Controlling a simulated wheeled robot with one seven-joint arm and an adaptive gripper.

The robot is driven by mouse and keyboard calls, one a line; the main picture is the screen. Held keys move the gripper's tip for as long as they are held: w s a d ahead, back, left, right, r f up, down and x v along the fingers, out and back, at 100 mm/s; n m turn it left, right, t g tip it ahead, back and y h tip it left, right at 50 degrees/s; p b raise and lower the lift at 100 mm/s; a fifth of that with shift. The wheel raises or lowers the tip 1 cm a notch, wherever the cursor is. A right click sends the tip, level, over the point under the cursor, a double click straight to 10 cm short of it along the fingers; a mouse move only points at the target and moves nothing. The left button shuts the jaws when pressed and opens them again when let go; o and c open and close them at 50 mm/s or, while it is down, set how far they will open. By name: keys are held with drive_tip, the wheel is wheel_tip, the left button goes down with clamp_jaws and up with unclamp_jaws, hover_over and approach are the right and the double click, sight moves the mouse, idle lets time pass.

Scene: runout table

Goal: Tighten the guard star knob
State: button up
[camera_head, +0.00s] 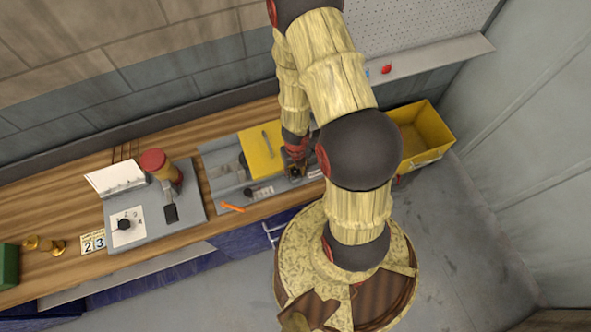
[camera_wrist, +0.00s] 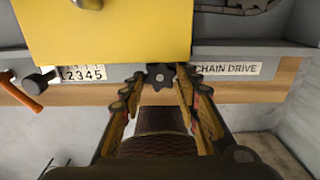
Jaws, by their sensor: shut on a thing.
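The guard star knob is a small black lobed knob (camera_wrist: 159,75) at the lower right corner of the yellow guard (camera_wrist: 110,30) in the wrist view. My gripper (camera_wrist: 158,78) is shut on the knob, with a fingertip on each side of it. In the head view my gripper (camera_head: 296,170) reaches down to the right edge of the yellow guard (camera_head: 260,150), and the knob is hard to make out there. The guard lies flat on the grey machine bed.
A number strip (camera_wrist: 80,74), a black knob (camera_wrist: 38,83) and an orange-handled tool (camera_wrist: 22,95) lie left of my gripper. A "CHAIN DRIVE" label (camera_wrist: 226,69) is to the right. A yellow bin (camera_head: 425,135) stands right of the bench. A control panel (camera_head: 150,210) is further left.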

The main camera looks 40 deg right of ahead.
drive_tip(key=c, duration=0.3)
drive_tip(key=shift+c, duration=0.2)
drive_tip(key=m, duration=0.4)
drive_tip(key=shift+m, duration=0.4)
drive_tip(key=o, duration=1.1)
drive_tip(key=shift+c, duration=0.2)
drive_tip(key=shift+o, duration=0.4)
drive_tip(key=shift+n, duration=0.3)
